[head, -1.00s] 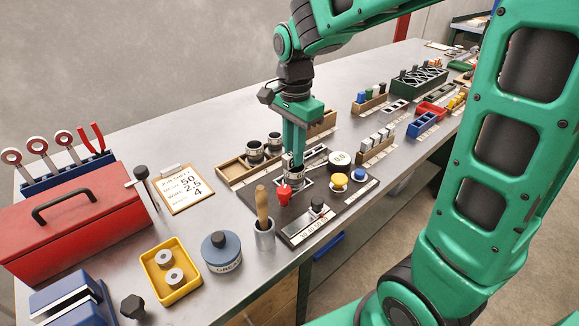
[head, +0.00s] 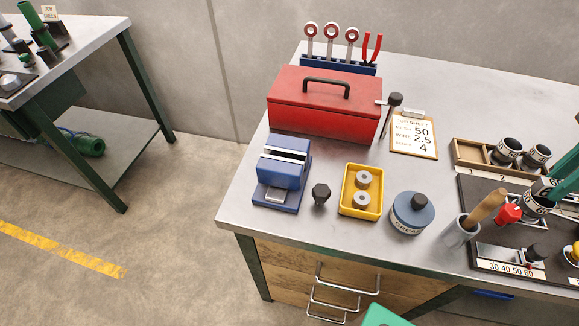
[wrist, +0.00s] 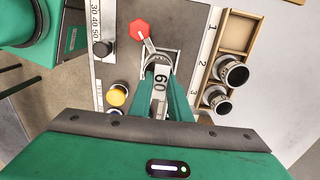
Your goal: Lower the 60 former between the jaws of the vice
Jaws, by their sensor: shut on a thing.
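The 60 former (wrist: 159,80) is a metal ring-shaped piece marked 60, seen in the wrist view between my gripper's fingers. My gripper (wrist: 165,82) is shut on it, over a square seat on the dark weaver plate. The former also shows at the right edge of the head view (head: 535,204), partly hidden by my green fingers. I cannot tell whether it is clear of the seat. The blue vice (head: 281,172) stands at the bench's left front corner, with pale jaw faces and a narrow gap between them. It is far left of my gripper.
A yellow tray (head: 361,191) with two grey rollers, a grease tin (head: 412,213), a dark knob (head: 320,194) and a cup with a wooden handle (head: 462,231) stand between. A red toolbox (head: 323,107) is behind the vice. A red knob (wrist: 139,29) is beside the former.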

